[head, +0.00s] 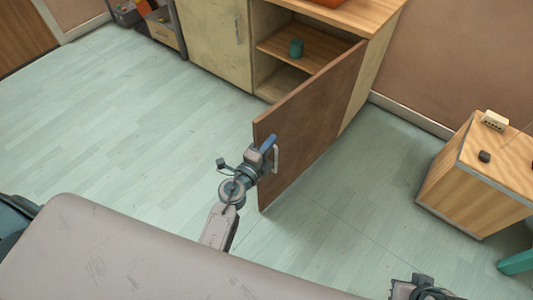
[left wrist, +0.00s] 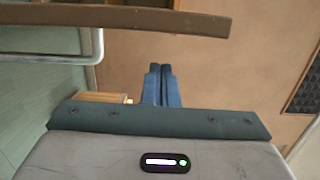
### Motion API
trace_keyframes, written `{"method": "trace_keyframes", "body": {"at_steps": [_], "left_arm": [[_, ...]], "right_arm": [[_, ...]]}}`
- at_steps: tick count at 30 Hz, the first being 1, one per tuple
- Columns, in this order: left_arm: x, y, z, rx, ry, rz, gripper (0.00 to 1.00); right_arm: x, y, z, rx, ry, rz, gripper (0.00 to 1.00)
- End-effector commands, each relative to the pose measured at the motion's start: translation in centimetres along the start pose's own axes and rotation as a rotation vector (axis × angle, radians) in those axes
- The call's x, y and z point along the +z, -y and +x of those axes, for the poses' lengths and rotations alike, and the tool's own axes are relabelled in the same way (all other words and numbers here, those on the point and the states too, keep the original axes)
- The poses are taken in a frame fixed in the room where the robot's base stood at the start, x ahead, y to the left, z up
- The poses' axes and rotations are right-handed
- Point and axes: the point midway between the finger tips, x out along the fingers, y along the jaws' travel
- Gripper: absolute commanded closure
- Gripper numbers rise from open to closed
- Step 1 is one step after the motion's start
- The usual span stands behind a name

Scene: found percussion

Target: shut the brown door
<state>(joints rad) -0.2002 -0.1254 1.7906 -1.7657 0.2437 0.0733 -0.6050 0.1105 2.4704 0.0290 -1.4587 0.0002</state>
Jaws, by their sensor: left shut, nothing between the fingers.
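The brown door (head: 310,122) of the low cabinet (head: 216,40) stands wide open, swung out into the room from the right side. A pale metal handle (head: 276,158) sits near its free edge. My left gripper (head: 269,144) is at that free edge, close to the handle; I cannot tell whether it touches the door. In the left wrist view its blue fingers (left wrist: 161,85) are together and empty. The door's edge (left wrist: 120,17) crosses the top of that view, with the handle (left wrist: 98,45) at the left.
A green cup (head: 296,48) stands on the shelf inside the cabinet. An orange thing (head: 327,2) is on the cabinet top. A wooden box (head: 470,185) with small items stands at the right. Part of my right arm shows at the bottom right. The floor around the door is clear.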

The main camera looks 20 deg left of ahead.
Motion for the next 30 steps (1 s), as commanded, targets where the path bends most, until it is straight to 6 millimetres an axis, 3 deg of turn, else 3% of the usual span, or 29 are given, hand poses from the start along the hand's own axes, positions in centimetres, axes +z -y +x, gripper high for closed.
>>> {"method": "trace_keyframes", "body": {"at_steps": [6, 23, 30], "left_arm": [[2.1, 0.0, 0.5, 0.000, -0.001, 0.001, 1.00], [2.8, -0.1, 0.6, 0.000, -0.007, 0.001, 1.00], [5.0, -0.1, 0.9, -0.001, -0.059, 0.005, 1.00]], "right_arm": [[0.1, 0.1, 0.2, -0.004, -0.006, 0.002, 0.74], [-0.1, 0.2, 0.3, -0.007, -0.016, 0.003, 0.74], [-0.1, 0.7, 1.4, -0.028, -0.060, 0.010, 0.74]]}}
